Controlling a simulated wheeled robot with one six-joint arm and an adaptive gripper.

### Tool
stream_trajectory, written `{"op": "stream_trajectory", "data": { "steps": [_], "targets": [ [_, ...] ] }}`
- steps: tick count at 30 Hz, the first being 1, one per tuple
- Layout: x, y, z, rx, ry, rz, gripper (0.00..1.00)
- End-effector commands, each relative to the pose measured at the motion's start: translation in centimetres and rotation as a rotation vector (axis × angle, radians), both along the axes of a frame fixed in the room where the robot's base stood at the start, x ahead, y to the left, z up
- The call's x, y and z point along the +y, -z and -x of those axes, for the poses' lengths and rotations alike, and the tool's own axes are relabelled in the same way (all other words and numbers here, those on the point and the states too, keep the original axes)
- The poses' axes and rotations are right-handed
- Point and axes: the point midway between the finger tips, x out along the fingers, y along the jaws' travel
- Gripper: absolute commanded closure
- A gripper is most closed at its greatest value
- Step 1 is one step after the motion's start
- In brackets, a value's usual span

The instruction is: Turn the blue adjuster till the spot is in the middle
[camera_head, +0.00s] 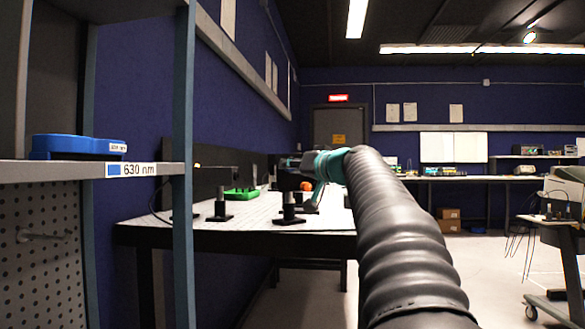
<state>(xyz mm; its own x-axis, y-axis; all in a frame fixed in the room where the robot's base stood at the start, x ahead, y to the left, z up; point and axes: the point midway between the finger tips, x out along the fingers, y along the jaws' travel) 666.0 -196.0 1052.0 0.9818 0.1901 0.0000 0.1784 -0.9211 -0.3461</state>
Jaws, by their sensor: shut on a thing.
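My gripper (294,174) is at the far end of my arm, over the optical table (265,213). It is small and dark in this view, beside a dark mount on a post (289,204). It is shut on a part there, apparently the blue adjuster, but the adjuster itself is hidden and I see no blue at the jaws. I cannot make out the light spot or its target. A small orange thing (306,186) shows just behind the gripper.
Another black post (221,205) and a green tray (241,193) are on the table. A grey shelf post (184,130) stands at near left, with a blue case (70,146) on a shelf labelled 630 nm. A cart (560,240) stands at right. Floor between is clear.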

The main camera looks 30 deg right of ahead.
Motion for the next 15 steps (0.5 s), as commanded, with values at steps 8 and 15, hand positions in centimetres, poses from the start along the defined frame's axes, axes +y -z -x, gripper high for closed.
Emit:
{"op": "stream_trajectory", "data": {
  "steps": [8,15],
  "targets": [
    [0.0,-0.12,0.02,0.046,0.0,-0.241,1.0],
    [-0.01,-0.15,0.02,0.091,0.001,-0.466,1.0]
  ]
}}
